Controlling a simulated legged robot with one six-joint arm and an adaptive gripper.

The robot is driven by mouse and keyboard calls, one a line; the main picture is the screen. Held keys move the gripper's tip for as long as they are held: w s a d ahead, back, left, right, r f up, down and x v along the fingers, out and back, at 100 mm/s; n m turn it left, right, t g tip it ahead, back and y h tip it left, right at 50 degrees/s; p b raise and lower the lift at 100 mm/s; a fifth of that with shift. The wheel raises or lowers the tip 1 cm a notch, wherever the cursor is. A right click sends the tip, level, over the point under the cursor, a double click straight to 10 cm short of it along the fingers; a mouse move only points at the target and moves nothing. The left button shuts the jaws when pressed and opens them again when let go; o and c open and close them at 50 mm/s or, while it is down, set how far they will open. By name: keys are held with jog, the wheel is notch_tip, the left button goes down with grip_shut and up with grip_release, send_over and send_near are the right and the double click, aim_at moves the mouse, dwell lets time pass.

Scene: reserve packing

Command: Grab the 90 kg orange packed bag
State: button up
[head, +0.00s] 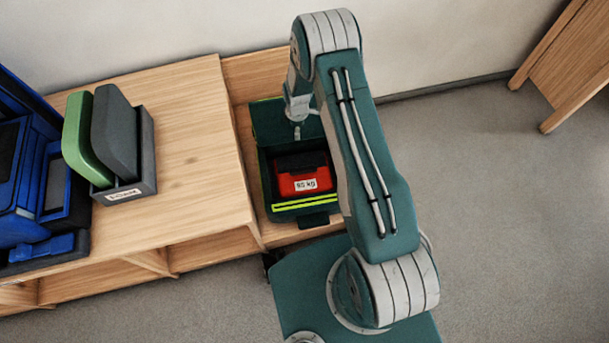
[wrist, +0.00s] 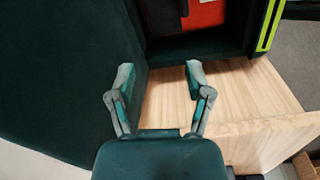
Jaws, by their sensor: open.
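A red-orange pack (head: 302,181) with a black top and a white label lies inside an open dark green bag (head: 322,220) with yellow-green stripes. The label seems to read 90 or 95 KG; I cannot tell which. The dark green bag stands on a low wooden shelf. In the wrist view, part of the red pack (wrist: 205,14) shows at the top edge, and the bag's raised dark green flap (wrist: 70,70) fills the left. My gripper (wrist: 159,75) is open and empty beside the flap, apart from the red pack. In the head view my arm hides part of the gripper.
A wooden counter (head: 190,120) stands left of the bag. It holds a grey rack (head: 130,185) with a green pad (head: 77,135) and a dark grey pad (head: 113,130), and a blue pack (head: 30,190). A wooden piece (head: 570,60) stands at far right. Grey floor is free at right.

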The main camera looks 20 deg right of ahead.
jog(key=n, duration=0.2)
send_over(303, 167)
notch_tip(303, 167, down, 12)
jog(key=shift+g, duration=0.4)
notch_tip(303, 167, down, 11)
jog(key=shift+s+r, duration=0.15)
jog(key=shift+r, duration=0.05)
grip_shut()
jog(key=shift+r, duration=0.1)
